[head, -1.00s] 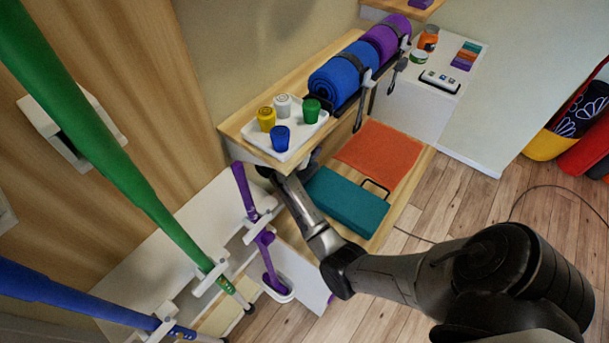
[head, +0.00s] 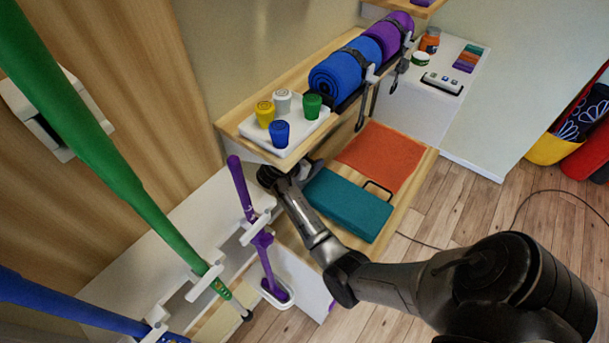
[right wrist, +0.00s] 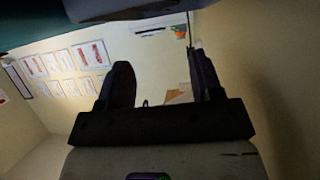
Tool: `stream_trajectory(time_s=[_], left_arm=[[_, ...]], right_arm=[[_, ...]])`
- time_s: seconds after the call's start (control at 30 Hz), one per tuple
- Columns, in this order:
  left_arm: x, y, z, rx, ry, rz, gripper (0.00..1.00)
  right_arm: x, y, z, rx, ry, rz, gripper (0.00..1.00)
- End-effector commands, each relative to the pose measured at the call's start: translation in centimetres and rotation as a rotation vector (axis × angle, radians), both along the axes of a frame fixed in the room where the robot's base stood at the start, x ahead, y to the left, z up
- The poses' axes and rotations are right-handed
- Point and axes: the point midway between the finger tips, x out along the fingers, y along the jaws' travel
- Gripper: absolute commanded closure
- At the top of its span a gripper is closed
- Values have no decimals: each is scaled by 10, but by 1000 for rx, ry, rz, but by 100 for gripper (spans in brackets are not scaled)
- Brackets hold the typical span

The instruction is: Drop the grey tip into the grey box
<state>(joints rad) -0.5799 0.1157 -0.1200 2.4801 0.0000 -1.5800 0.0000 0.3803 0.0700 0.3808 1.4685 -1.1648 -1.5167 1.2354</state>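A pale grey-white tip (head: 283,100) stands upright at the back of a white tray (head: 313,126) on the wooden shelf, among yellow (head: 265,113), green (head: 312,105) and blue (head: 279,132) tips. I cannot make out a grey box for certain. My right arm reaches from the lower right to just below the shelf's front edge, with its far end (head: 270,177) below the tray; the fingers are not clear there. In the right wrist view my right gripper (right wrist: 160,72) has its fingers apart with nothing between them. My left gripper is not in view.
Blue (head: 338,78) and purple (head: 386,38) rolls lie on the shelf right of the tray. A teal block (head: 348,203) and an orange mat (head: 382,154) lie on a lower board. Green (head: 95,150), blue (head: 70,305) and purple (head: 241,187) poles stand at the left.

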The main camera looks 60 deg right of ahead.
Motion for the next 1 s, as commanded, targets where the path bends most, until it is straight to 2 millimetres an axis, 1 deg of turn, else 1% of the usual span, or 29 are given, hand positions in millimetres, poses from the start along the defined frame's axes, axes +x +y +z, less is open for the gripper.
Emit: stream_trajectory(time_s=[0.03, 0.1, 0.37, 0.47, 0.6, 0.8, 1.0], left_arm=[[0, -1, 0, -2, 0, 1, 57], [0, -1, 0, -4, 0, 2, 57], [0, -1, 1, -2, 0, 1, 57], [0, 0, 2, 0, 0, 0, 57], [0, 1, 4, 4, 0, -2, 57], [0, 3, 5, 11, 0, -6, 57], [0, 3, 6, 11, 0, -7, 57]], right_arm=[[0, 0, 0, 0, 0, 0, 35], [0, 0, 0, 0, 0, 0, 31], [1, 3, 1, 1, -1, 1, 31], [3, 12, 6, 2, -1, 2, 31], [7, 31, 15, 3, -1, 2, 31], [11, 54, 26, 2, -1, 1, 31], [14, 65, 32, 1, -1, 1, 31]])
